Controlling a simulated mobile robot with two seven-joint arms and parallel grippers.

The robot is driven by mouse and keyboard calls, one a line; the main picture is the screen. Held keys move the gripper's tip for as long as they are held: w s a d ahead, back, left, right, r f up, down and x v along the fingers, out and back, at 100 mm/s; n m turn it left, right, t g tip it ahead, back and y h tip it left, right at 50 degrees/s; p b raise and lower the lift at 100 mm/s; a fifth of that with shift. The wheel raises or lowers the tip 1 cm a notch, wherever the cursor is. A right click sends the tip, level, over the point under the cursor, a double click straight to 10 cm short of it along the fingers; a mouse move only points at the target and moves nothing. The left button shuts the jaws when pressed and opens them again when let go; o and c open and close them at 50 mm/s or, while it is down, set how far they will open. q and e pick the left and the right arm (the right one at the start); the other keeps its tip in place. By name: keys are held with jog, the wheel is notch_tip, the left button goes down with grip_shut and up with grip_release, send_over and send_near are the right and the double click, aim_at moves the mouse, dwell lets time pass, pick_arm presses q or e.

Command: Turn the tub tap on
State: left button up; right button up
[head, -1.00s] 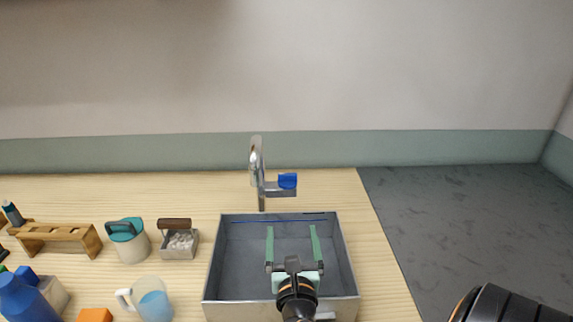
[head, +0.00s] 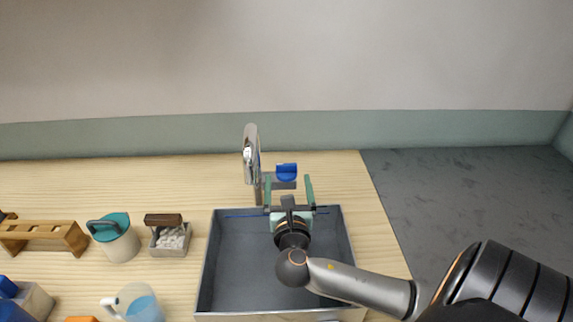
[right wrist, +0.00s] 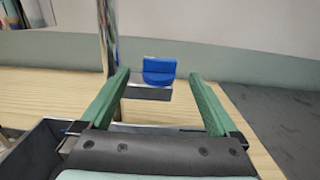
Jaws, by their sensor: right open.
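A chrome tap (head: 251,158) stands behind the grey tub (head: 347,262). Its blue handle (head: 287,171) sits on a short side arm to the right of the spout. My right gripper (head: 289,181) is open, with green fingers pointing at the handle from the front. In the right wrist view the blue handle (right wrist: 159,72) lies ahead, between the two fingertips (right wrist: 159,74) in the picture, with nothing held. Whether the fingers reach around the handle I cannot tell for sure. My left gripper is not in view.
On the left of the table stand a wooden rack (head: 43,236), a teal-lidded jar (head: 116,240), a small box of white pieces (head: 170,238) and a mug with blue liquid (head: 138,303). Dark floor (head: 460,200) lies right of the table.

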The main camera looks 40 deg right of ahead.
aim_at(287, 169)
jog(key=x, duration=0.6)
jog(key=shift+w+d, duration=0.2)
jog(key=shift+w, duration=0.05)
jog(key=c, duration=1.4)
